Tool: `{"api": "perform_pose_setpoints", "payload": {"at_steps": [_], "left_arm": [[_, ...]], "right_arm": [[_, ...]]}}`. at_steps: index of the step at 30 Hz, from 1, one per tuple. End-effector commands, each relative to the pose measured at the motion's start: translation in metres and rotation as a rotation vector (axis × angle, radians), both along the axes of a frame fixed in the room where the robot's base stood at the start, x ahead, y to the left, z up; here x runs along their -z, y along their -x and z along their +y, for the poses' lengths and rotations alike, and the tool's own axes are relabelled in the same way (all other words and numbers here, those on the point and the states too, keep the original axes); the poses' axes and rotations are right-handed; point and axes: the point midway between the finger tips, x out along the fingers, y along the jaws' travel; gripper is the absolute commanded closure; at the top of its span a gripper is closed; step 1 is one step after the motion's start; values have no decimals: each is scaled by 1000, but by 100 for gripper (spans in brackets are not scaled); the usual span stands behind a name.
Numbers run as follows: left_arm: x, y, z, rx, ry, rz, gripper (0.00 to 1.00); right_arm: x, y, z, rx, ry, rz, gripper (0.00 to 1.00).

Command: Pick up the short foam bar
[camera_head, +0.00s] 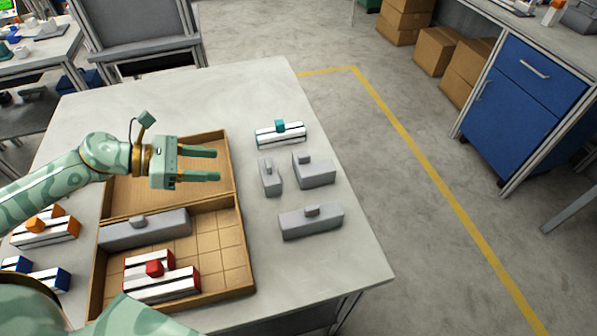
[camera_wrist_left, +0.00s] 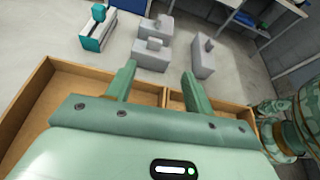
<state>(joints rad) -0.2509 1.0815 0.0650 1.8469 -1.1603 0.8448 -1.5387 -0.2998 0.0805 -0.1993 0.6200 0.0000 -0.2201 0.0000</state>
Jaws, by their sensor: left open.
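The short foam bar (camera_head: 270,177) is the smallest of the loose grey blocks, with a knob on top. It lies on the table just right of the wooden tray, and in the left wrist view (camera_wrist_left: 151,54) it is ahead of the fingers. My left gripper (camera_head: 218,165) is open and empty above the tray's far compartment, to the left of the bar, its fingers pointing toward it. The fingers also show in the left wrist view (camera_wrist_left: 159,71), apart from the bar. My right gripper is not seen.
Two larger grey bars (camera_head: 316,174) (camera_head: 311,221) and a teal-white block (camera_head: 280,134) lie near the bar. The wooden tray (camera_head: 243,215) holds a long grey bar (camera_head: 145,230) and red-white blocks (camera_head: 160,280). The table's right edge is close.

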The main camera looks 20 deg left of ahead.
Motion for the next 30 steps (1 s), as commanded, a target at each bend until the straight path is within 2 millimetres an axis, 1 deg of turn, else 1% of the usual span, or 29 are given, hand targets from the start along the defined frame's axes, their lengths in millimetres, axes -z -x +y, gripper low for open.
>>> {"api": "perform_pose_setpoints", "payload": {"at_steps": [2,4,8,10,15,18,23,27,30], "left_arm": [[2,-2,3,6,-25,-41,47],[5,-8,-1,8,-34,-60,47],[16,-24,-22,11,-34,-63,47],[23,-34,-35,10,-33,-63,47],[35,-55,-63,10,-32,-62,47],[40,-61,-72,9,-33,-59,47],[43,-68,-81,10,-33,-58,47],[49,-84,-97,10,-31,-61,47],[56,-92,-108,10,-33,-58,47]], "right_arm": [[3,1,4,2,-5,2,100],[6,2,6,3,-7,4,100],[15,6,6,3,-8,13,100],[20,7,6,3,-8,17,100],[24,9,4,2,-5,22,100],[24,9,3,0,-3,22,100],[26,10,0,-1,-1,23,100],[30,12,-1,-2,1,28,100],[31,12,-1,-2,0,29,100]]}}
